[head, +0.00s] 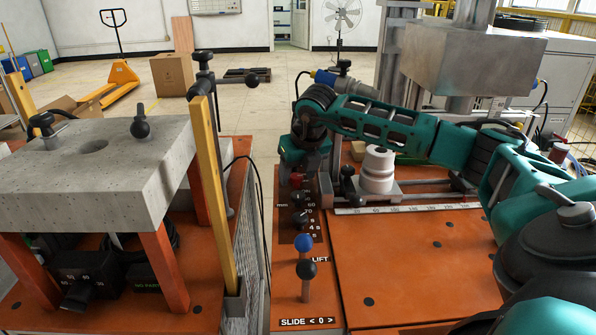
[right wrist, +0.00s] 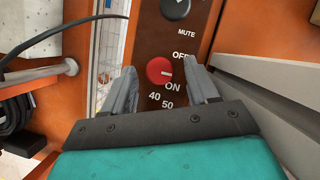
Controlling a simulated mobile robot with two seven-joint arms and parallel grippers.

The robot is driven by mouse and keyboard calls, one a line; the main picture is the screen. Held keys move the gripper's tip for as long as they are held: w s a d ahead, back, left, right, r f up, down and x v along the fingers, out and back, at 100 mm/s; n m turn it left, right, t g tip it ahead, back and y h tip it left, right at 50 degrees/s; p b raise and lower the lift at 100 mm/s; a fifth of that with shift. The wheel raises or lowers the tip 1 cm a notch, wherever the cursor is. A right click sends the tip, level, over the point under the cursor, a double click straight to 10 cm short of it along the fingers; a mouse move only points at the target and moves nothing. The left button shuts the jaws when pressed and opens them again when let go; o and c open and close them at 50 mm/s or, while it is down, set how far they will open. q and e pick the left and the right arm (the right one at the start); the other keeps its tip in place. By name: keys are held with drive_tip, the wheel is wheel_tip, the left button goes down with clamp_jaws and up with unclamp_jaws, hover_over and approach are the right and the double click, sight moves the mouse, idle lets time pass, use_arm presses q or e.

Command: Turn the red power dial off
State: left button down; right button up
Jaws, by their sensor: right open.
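My right gripper (right wrist: 163,72) is open, with one grey finger on each side of the dial and a visible gap to each. In the head view, the dial (head: 296,180) is partly hidden below my right gripper (head: 303,168), which points down at the panel. My left gripper is not in view.
A black knob (right wrist: 176,7) marked MUTE lies beyond the dial. In the head view, a blue-topped lever (head: 304,243) and a black-topped lever (head: 306,269) stand nearer on the panel. A white cylindrical part (head: 377,172) stands right of the gripper. A yellow post (head: 215,195) rises at left.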

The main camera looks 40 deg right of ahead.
use_arm(q)
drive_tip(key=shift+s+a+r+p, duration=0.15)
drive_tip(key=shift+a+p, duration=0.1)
drive_tip(key=shift+p, duration=0.15)
use_arm(e)
drive_tip(key=v, duration=1.3)
drive_tip(key=shift+w, duration=0.1)
